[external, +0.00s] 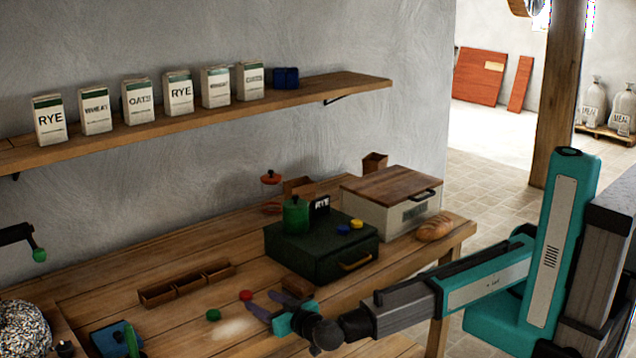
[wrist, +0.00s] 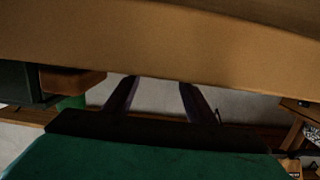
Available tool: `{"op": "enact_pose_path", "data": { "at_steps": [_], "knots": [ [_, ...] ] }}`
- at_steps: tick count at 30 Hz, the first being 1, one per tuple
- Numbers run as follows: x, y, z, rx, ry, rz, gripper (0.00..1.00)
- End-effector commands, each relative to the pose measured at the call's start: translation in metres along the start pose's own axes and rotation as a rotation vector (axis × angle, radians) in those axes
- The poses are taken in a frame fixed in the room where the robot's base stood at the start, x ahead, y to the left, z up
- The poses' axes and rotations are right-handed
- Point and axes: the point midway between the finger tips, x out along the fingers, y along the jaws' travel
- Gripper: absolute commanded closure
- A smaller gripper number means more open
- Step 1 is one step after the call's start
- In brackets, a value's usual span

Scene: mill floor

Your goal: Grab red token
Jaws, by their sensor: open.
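The red token (external: 246,295) lies flat on the wooden workbench (external: 105,262) in the external view. A green token (external: 213,314) lies to its left and nearer the camera. My gripper (external: 260,301) is low over the bench, just right of the red token, with its two dark purple fingers apart and nothing seen between them. I cannot tell its exact height above the bench. In the wrist view my gripper (wrist: 158,86) shows spread fingers below a large blurred brown surface. The red token is not visible there.
A dark green case (external: 310,265) carries a green canister (external: 296,216) and blue and yellow tokens. A three-part wooden tray (external: 187,285) lies left. A bread box (external: 385,210) and loaf (external: 434,228) stand right. A shelf (external: 300,92) with several cartons hangs above.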

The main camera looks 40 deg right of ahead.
Motion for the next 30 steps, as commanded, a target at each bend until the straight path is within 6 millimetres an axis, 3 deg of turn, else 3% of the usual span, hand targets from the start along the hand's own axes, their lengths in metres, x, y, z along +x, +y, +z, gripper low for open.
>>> {"op": "enact_pose_path", "data": {
  "at_steps": [4, 17, 30],
  "knots": [
    [0.010, 0.000, 0.000, 0.000, 0.000, 0.000, 0.49],
    [0.013, 0.000, 0.000, 0.000, 0.000, 0.000, 0.49],
    [0.058, -0.002, 0.003, 0.000, -0.001, 0.000, 0.49]
  ]
}}
